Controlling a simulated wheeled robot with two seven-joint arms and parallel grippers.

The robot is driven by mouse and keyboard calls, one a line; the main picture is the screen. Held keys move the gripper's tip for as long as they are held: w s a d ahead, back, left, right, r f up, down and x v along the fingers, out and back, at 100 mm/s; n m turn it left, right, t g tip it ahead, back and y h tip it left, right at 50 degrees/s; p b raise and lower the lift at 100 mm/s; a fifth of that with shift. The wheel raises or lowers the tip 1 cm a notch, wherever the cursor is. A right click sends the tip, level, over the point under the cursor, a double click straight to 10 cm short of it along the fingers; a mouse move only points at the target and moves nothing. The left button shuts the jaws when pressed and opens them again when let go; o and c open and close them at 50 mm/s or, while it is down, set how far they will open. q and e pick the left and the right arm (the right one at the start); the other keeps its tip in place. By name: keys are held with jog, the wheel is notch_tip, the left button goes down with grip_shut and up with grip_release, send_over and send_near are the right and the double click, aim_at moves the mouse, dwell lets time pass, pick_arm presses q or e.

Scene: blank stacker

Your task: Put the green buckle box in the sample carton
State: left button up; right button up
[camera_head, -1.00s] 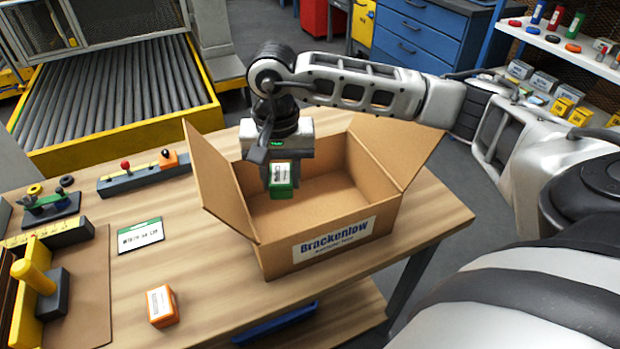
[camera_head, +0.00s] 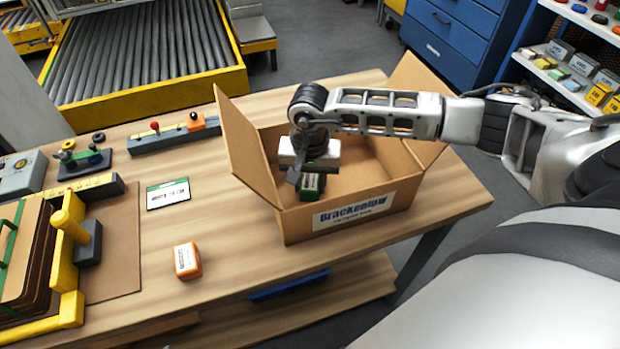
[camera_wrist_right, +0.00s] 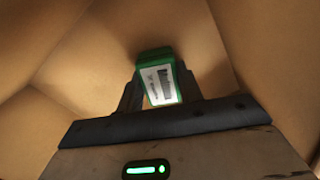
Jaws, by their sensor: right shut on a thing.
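The sample carton (camera_head: 292,222) is an open brown box with raised flaps and a "Brackenlow" label, standing on the wooden table. My right gripper (camera_head: 309,177) points down inside the carton's opening, near its left side. It is shut on the green buckle box (camera_head: 312,187), which has a white label. In the right wrist view the green buckle box (camera_wrist_right: 161,82) sits between the two fingers (camera_wrist_right: 160,95), with brown carton walls around it. I cannot tell whether the box touches the carton floor. My left gripper is not in view.
An orange box (camera_head: 187,261) and a white-green card (camera_head: 168,193) lie on the table left of the carton. A yellow-handled fixture (camera_head: 72,230) and a control bar with a red knob (camera_head: 175,135) stand further left. The table front is clear.

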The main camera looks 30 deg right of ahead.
aim_at(310, 181)
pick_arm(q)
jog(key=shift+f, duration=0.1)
pick_arm(e)
jog(key=shift+f+b, duration=0.25)
jog(key=shift+b, duration=0.05)
jog(key=o, duration=1.1)
jog(key=shift+r, duration=0.1)
jog(key=shift+c, duration=0.2)
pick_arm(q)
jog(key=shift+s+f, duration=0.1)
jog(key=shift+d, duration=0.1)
pick_arm(e)
jog(key=shift+r+p, duration=0.3)
jog(key=shift+r, duration=0.05)
pick_arm(q)
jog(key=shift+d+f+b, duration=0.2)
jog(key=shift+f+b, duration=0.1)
jog(key=shift+b, duration=0.85)
pick_arm(e)
notch_tip(310, 181, up, 12)
jog(key=shift+f, duration=0.15)
